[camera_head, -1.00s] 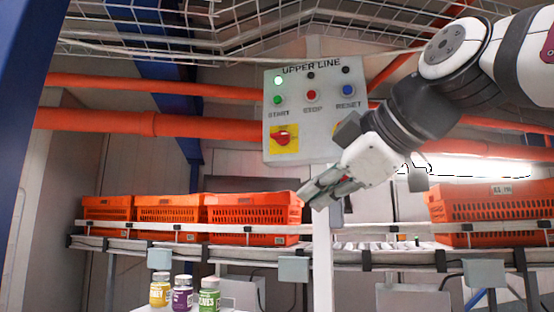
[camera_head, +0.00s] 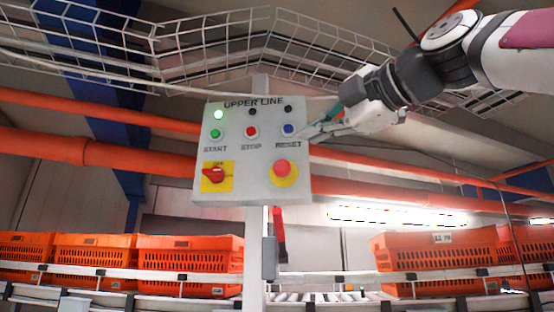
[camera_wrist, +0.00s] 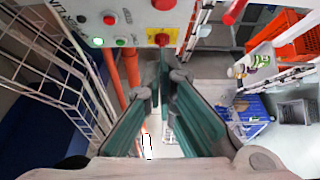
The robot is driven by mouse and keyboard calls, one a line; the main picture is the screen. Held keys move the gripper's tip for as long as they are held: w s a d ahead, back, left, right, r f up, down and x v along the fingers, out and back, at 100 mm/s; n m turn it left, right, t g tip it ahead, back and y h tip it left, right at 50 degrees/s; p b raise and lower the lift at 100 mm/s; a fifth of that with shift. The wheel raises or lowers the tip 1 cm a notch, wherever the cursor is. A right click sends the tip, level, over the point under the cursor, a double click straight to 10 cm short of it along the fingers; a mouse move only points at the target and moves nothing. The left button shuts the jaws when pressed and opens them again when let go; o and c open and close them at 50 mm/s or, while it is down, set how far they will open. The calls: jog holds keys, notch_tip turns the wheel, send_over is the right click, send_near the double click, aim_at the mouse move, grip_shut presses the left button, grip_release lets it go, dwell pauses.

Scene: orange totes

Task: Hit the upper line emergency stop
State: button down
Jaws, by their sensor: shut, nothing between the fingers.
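The grey UPPER LINE panel (camera_head: 240,195) is in the middle of the head view. Its emergency stop (camera_head: 282,170), a red mushroom button on a round yellow plate, sits at the panel's lower right and looks unobstructed. My gripper (camera_head: 303,136) is shut and empty. Its fingertips appear beside the panel's right edge, near the blue RESET button (camera_head: 288,129) and above and right of the emergency stop. I cannot tell the gap in depth. In the wrist view the closed fingers (camera_wrist: 161,70) point toward the panel's edge at the top.
The panel also has a red STOP button (camera_head: 252,132), a green START button (camera_head: 216,134) and a red switch on a yellow square (camera_head: 217,176). A wire cable tray (camera_head: 200,45) runs above. Orange totes (camera_head: 190,262) stand on the conveyor below.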

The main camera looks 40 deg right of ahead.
jog(key=p, duration=0.2)
send_near(281, 170)
jog(key=w+a+r, duration=0.1)
jog(key=w+a, duration=0.3)
jog(key=a, duration=0.1)
jog(key=shift+w+d+r+p, duration=0.2)
jog(key=shift+w+d+p, duration=0.2)
jog(key=shift+w+d, duration=1.05)
jog(key=shift+d, duration=0.1)
